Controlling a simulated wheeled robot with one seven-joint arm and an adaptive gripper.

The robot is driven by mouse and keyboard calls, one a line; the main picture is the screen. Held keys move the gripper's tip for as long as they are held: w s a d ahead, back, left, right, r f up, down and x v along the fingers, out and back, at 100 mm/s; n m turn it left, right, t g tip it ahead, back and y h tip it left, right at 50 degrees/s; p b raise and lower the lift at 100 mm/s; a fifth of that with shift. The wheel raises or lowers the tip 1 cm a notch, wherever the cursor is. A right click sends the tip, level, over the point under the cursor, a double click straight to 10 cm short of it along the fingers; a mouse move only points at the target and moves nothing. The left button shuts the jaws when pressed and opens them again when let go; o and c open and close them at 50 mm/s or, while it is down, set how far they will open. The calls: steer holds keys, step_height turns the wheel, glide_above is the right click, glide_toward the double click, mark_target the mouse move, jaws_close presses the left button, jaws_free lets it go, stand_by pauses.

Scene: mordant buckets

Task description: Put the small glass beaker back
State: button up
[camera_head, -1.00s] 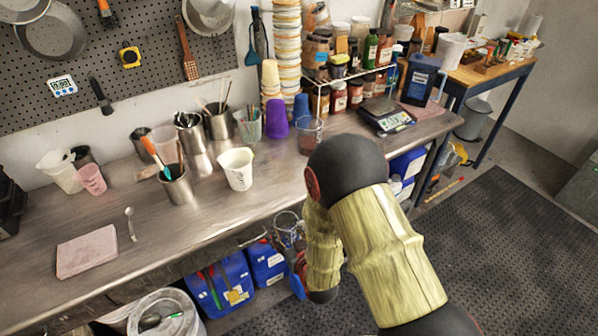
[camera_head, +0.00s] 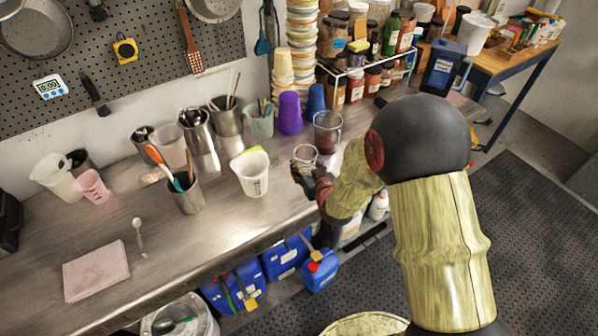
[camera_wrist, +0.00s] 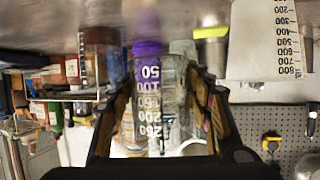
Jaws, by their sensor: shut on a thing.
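The small glass beaker (camera_head: 305,154) is clear, with white volume marks. My gripper (camera_head: 309,171) is shut on it near the front part of the steel bench, left of my forearm. In the wrist view, the picture is upside down and the beaker (camera_wrist: 150,98) sits between the two dark fingers of my gripper (camera_wrist: 158,112). I cannot tell how far its base is from the bench top. A larger glass beaker (camera_head: 327,140) stands behind it on the steel bench (camera_head: 185,245).
A white plastic beaker (camera_head: 251,178) stands left of the held beaker. Purple (camera_head: 290,116) and blue (camera_head: 315,100) cups stand behind, beside the spice rack (camera_head: 366,72). A steel cup with tools (camera_head: 187,198) stands further left.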

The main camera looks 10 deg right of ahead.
steer(key=w+f, duration=0.3)
steer(key=w+f+b, duration=0.1)
steer(key=w+f, duration=0.2)
steer(key=shift+a, duration=0.2)
steer(key=shift+w+f, duration=0.3)
steer(key=shift+f, duration=0.05)
steer(key=shift+f+b, duration=0.4)
steer(key=shift+f, duration=1.05)
steer(key=shift+f, duration=0.2)
steer(key=o, duration=1.2)
steer(key=shift+r, duration=0.1)
